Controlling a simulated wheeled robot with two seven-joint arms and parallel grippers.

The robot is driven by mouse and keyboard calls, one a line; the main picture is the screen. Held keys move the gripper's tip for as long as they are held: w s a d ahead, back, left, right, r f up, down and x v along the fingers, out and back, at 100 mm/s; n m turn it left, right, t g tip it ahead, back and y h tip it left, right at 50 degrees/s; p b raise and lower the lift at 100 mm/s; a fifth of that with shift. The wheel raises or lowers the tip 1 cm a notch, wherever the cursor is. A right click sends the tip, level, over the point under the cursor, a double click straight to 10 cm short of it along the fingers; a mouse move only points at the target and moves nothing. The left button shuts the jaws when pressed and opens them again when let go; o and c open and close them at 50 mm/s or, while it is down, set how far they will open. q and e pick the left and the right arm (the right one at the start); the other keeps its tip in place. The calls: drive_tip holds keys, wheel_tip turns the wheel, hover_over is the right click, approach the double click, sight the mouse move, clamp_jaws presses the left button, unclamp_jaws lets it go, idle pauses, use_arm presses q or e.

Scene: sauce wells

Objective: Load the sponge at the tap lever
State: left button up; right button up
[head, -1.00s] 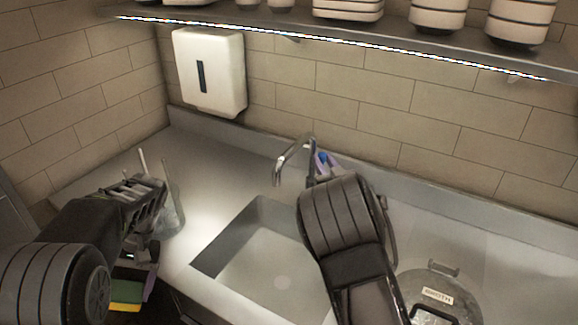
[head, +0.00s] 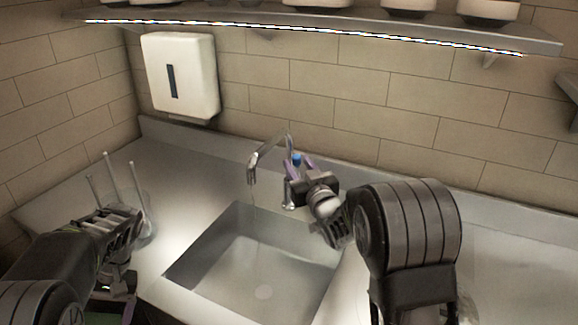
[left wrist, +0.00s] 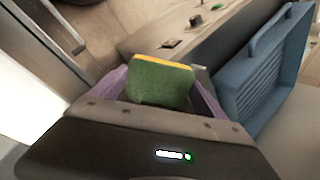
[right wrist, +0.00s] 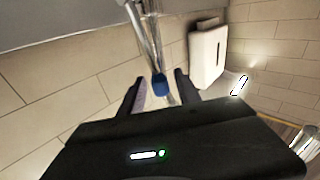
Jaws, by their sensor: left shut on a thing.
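The sponge (left wrist: 160,85), green with a yellow layer, is held between the purple fingers of my left gripper (left wrist: 158,88) in the left wrist view. In the head view my left gripper is at the lower left, beside the sink, its fingertips mostly cut off. The chrome tap (head: 268,153) stands behind the sink with its spout over the basin. Its blue-marked lever (head: 296,160) also shows in the right wrist view (right wrist: 160,85). My right gripper (right wrist: 158,82) is open, with one finger on either side of the blue part; contact cannot be told.
The sink basin (head: 262,262) is empty apart from its drain. A clear holder with thin sticks (head: 134,190) stands left of it, close to my left arm. A white dispenser (head: 180,75) hangs on the wall. A blue crate (left wrist: 262,75) shows in the left wrist view.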

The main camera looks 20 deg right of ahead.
drive_tip(key=shift+o, duration=0.4)
drive_tip(key=shift+r, duration=0.1)
use_arm(q)
drive_tip(key=shift+f, duration=0.2)
use_arm(e)
drive_tip(key=shift+s, duration=0.55)
use_arm(q)
drive_tip(key=shift+f+b, duration=0.8)
drive_tip(key=shift+b, duration=0.2)
use_arm(e)
drive_tip(key=s, duration=1)
drive_tip(key=shift+s+a+f, duration=0.35)
drive_tip(key=shift+s, duration=0.05)
